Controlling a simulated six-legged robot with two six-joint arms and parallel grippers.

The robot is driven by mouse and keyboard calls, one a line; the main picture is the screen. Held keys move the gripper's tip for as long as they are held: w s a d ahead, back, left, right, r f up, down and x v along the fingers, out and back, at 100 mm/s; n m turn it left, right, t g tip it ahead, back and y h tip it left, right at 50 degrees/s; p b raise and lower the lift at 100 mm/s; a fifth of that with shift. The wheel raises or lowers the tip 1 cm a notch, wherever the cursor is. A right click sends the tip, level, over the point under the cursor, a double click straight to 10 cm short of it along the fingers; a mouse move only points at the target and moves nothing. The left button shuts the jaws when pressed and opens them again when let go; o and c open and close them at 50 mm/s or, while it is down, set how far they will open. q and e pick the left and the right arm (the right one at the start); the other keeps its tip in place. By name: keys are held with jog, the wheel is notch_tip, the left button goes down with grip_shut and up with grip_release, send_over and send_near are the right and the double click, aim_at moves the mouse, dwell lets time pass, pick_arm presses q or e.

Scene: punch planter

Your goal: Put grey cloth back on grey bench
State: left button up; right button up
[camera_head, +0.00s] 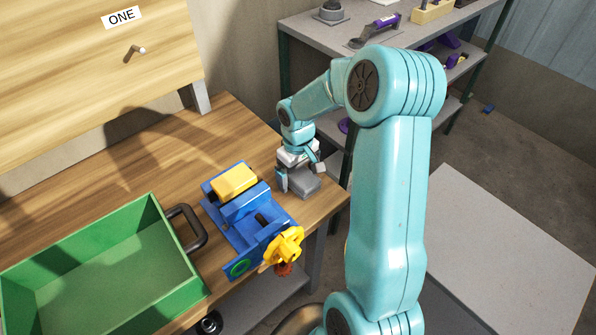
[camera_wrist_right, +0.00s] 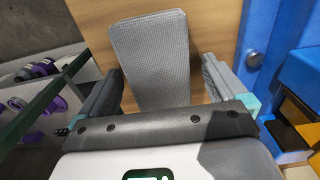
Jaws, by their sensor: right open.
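The grey cloth (camera_head: 306,188) lies folded on the right end of the wooden workbench (camera_head: 129,179), just right of the blue vise. In the right wrist view it is a textured grey pad (camera_wrist_right: 150,50) on the wood. My right gripper (camera_head: 300,174) is over the cloth, pointing down. In the wrist view its open fingers (camera_wrist_right: 158,85) stand on either side of the cloth's near part, with gaps to it. A grey-topped bench with dark legs (camera_head: 314,32) stands at the back. My left gripper is not in view.
A blue and yellow vise (camera_head: 245,215) stands close beside the gripper. A green crate (camera_head: 110,268) with a dark handle is at the left. Purple-handled tools (camera_head: 385,21) lie on the grey bench top. A pale grey flat surface (camera_head: 510,250) at the right is empty.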

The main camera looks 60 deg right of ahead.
aim_at(298, 171)
notch_tip(298, 171, up, 12)
jog(key=shift+r, duration=0.15)
dwell(0.3)
jog(key=shift+s, duration=0.1)
dwell(0.4)
